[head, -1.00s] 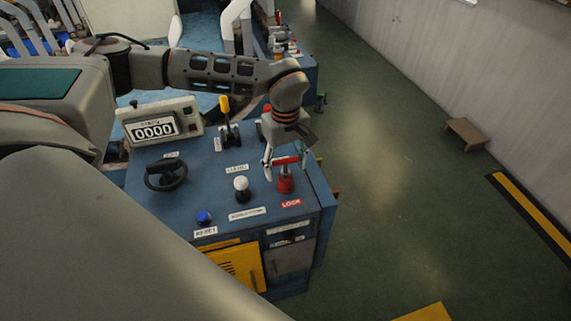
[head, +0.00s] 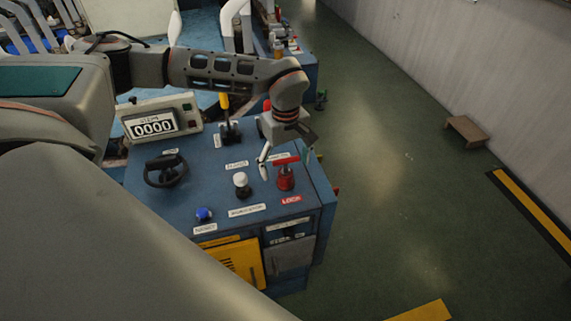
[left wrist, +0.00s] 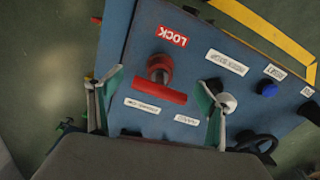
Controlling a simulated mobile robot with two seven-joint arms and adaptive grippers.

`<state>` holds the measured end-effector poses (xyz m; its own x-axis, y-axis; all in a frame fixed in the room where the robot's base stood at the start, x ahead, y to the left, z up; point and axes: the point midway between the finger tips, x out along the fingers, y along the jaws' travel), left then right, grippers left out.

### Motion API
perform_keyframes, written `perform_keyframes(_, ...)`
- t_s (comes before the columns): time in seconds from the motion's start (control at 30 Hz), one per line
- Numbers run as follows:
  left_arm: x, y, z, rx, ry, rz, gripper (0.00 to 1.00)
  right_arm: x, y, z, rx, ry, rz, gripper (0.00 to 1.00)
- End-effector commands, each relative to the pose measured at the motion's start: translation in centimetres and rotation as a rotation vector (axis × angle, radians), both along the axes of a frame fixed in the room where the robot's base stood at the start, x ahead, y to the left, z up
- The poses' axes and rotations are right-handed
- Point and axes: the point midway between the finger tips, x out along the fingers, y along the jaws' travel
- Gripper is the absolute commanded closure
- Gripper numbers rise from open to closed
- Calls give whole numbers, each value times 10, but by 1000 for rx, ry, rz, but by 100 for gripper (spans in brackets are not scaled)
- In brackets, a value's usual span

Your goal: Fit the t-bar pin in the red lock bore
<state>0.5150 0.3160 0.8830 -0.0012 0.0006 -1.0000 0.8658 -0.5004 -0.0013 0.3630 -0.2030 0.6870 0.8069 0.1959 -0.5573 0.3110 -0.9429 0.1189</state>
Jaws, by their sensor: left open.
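The red T-bar pin (head: 287,161) stands upright in the red lock bore (head: 285,184) by the LOCK label, at the console's right side. How deep it sits is hard to tell. My left gripper (head: 285,157) is open just above and behind the pin, coming from the far side. In the left wrist view, the T-bar (left wrist: 160,92) lies crosswise between the spread fingers, touching neither, with the red collar (left wrist: 160,66) beyond it. My right gripper is not in view.
The blue console (head: 225,190) carries a white knob (head: 241,181), blue button (head: 204,215), black handwheel (head: 166,172), yellow-handled lever (head: 227,120) and counter display (head: 154,125). Open green floor (head: 390,220) lies right of the console. A brown stool (head: 466,131) stands by the wall.

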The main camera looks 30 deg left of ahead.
Motion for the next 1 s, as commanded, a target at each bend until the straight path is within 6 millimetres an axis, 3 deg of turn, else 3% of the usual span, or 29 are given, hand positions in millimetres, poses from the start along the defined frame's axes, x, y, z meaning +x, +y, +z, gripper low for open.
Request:
perform_keyframes(0.6, 1, 0, 105, 0, -4, 1, 22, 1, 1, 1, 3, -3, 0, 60)
perform_keyframes(1.0, 0, 0, 118, -1, -1, 0, 22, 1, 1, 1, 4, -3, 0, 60)
